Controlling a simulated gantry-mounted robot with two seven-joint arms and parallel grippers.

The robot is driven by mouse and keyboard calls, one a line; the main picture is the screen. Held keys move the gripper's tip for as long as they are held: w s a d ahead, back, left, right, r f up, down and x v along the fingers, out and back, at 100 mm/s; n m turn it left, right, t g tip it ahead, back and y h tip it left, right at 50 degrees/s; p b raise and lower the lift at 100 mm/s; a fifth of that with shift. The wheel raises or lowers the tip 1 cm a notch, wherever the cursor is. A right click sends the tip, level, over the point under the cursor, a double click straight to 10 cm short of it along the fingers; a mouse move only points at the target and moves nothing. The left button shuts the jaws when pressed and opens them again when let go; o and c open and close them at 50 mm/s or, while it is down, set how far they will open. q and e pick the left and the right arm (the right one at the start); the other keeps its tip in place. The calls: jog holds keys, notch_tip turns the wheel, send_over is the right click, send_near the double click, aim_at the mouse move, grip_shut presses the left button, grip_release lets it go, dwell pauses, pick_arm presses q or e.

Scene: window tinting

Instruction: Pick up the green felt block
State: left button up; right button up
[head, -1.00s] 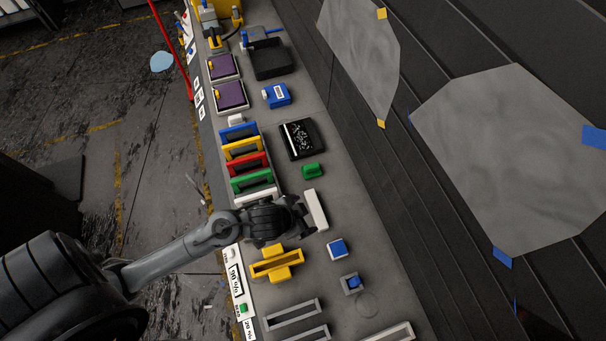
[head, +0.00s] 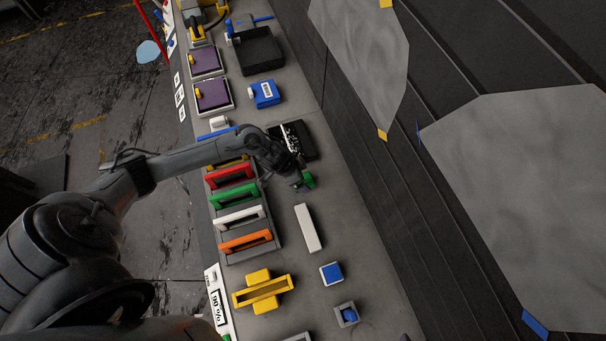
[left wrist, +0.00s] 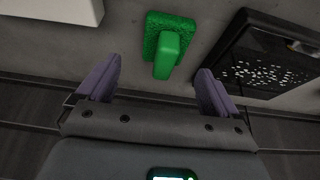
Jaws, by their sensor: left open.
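In the left wrist view the green felt block (left wrist: 168,42) shows whole, a textured base with a raised grip on top. My left gripper (head: 299,185) is right at the block in the head view. My right gripper is in neither view.
A black tray with white specks (left wrist: 275,62) lies close to the block, partly hidden by my arm in the head view. A white bar (head: 308,228) lies on the other side. A rack of coloured frames (head: 243,240) stands to the left. The dark panelled wall (head: 375,185) runs along the right.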

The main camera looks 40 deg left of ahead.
aim_at(305, 176)
pick_arm(q)
jog(key=shift+a+x, duration=0.1)
jog(key=shift+x, duration=1.2)
jog(key=shift+a+x, duration=0.15)
jog(key=shift+x, duration=1.15)
jog(key=shift+w, duration=0.1)
jog(key=c, duration=1.2)
jog(key=shift+o, duration=0.2)
jog(key=shift+r, duration=0.1)
jog(key=shift+r, duration=0.45)
jog(key=r, duration=0.3)
jog(key=shift+d+r, duration=0.25)
jog(key=shift+d, duration=0.1)
jog(key=d+r, duration=0.6)
jog(key=d, duration=0.5)
jog(key=shift+w+r+p, duration=0.15)
jog(key=shift+r+p, duration=0.05)
jog(key=shift+p, duration=0.25)
